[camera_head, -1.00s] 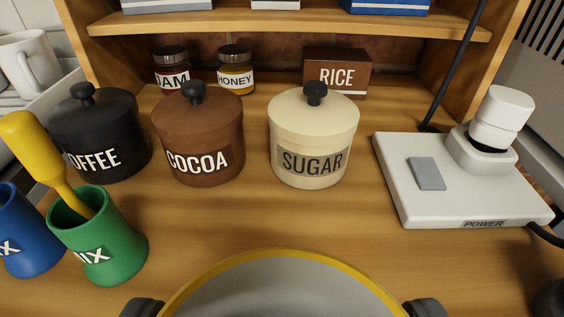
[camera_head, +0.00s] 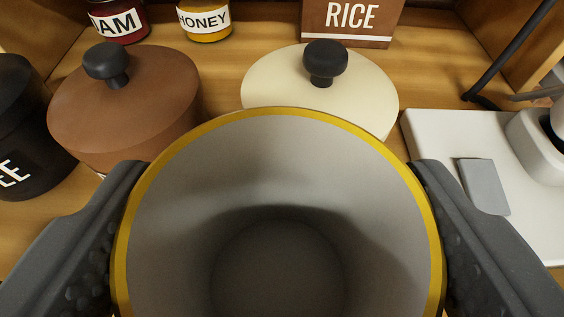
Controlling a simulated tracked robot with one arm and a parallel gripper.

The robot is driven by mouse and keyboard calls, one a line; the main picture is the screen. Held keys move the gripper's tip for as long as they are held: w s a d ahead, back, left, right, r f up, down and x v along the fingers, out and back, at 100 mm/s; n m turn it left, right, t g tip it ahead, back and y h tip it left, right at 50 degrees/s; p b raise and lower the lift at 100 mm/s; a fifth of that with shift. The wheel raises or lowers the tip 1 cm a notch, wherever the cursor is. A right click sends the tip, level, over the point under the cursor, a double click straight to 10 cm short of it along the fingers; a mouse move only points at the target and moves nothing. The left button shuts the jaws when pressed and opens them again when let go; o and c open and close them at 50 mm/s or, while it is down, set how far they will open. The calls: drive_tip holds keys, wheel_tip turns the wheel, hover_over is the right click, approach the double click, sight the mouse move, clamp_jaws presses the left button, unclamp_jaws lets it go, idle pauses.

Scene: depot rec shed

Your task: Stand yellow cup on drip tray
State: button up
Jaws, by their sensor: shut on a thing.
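The yellow cup (camera_head: 285,116) has a yellow rim and a grey inside, and it fills the lower middle of the view. I look down into it and it looks empty. My gripper (camera_head: 280,225) is shut on the cup, with one dark finger against its left side and one against its right. The cup's base and what lies beneath it are hidden. I see no drip tray in this view.
Just beyond the cup stand a cream canister (camera_head: 290,85) and a brown canister (camera_head: 150,100), both with black knobs. A black canister (camera_head: 15,125) is at the left edge. A white power unit (camera_head: 435,145) is at the right. Jam (camera_head: 118,22), honey (camera_head: 204,18) and rice (camera_head: 352,20) stand behind.

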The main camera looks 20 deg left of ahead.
sight(281, 192)
drive_tip(key=shift+w, duration=0.35)
drive_tip(key=shift+f+b, duration=0.3)
drive_tip(key=shift+f, duration=1.45)
drive_tip(key=shift+f, duration=0.15)
drive_tip(key=o, duration=1.2)
drive_tip(key=shift+s+d+r, duration=0.1)
drive_tip(key=shift+s+r, duration=0.3)
drive_tip(key=shift+s, duration=0.1)
drive_tip(key=v, duration=1.1)
drive_tip(key=shift+f, duration=0.15)
